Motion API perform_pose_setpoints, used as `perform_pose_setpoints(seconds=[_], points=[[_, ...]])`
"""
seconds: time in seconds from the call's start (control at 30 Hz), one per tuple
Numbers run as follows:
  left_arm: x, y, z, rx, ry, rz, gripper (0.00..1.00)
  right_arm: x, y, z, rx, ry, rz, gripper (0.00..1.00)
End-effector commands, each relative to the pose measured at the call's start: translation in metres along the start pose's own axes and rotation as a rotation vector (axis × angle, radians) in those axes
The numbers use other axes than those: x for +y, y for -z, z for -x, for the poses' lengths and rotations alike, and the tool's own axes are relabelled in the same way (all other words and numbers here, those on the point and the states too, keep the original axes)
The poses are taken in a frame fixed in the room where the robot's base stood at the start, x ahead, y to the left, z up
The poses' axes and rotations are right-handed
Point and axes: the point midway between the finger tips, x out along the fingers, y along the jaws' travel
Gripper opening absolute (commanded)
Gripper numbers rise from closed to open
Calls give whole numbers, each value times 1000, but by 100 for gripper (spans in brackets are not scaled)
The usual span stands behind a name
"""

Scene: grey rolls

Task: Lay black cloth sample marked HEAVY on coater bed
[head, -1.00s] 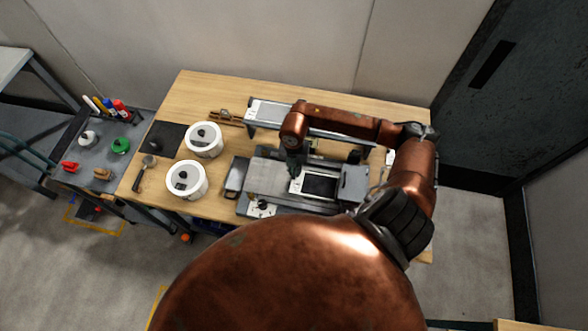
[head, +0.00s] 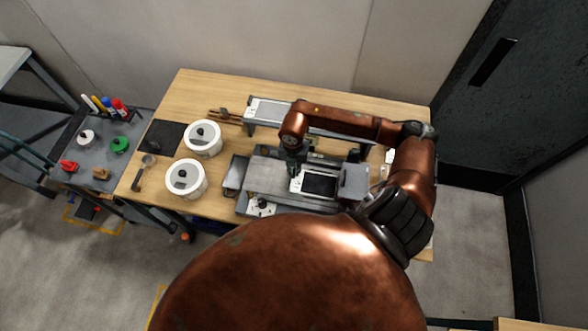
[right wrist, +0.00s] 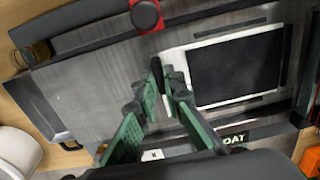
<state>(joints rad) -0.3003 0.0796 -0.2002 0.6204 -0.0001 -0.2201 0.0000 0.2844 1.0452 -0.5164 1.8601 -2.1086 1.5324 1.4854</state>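The black cloth sample (head: 320,185) has a white border and lies flat, or almost flat, on the grey coater bed (head: 266,177). It also shows in the right wrist view (right wrist: 238,66). No HEAVY mark can be read. My right gripper (right wrist: 165,82) has green fingers with dark tips close together at the sample's left white margin; they appear shut on that margin, though the contact is partly hidden. In the head view my right gripper (head: 292,170) points down over the bed, left of the black cloth. My left gripper is not in view.
Two white pots (head: 203,138) (head: 186,179) stand left of the coater. A dark mat (head: 162,138) lies at the table's left. A long grey rail unit (head: 265,112) is behind the bed. A side cart (head: 95,150) holds markers and small items.

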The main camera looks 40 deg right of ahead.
Motion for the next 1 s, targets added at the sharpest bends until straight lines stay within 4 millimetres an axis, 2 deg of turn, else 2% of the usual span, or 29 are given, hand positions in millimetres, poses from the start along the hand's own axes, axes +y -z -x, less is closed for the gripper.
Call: perform_pose_setpoints(seconds=[0.27, 0.6, 0.77, 1.0], points=[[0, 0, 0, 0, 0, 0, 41, 0, 0, 0, 0, 0, 0, 28], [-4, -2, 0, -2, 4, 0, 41, 0, 0, 4, -1, -1, 0, 28], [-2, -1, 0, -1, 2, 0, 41, 0, -1, 26, -4, -2, 1, 28], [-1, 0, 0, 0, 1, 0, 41, 0, -1, 77, -4, -2, 1, 28]])
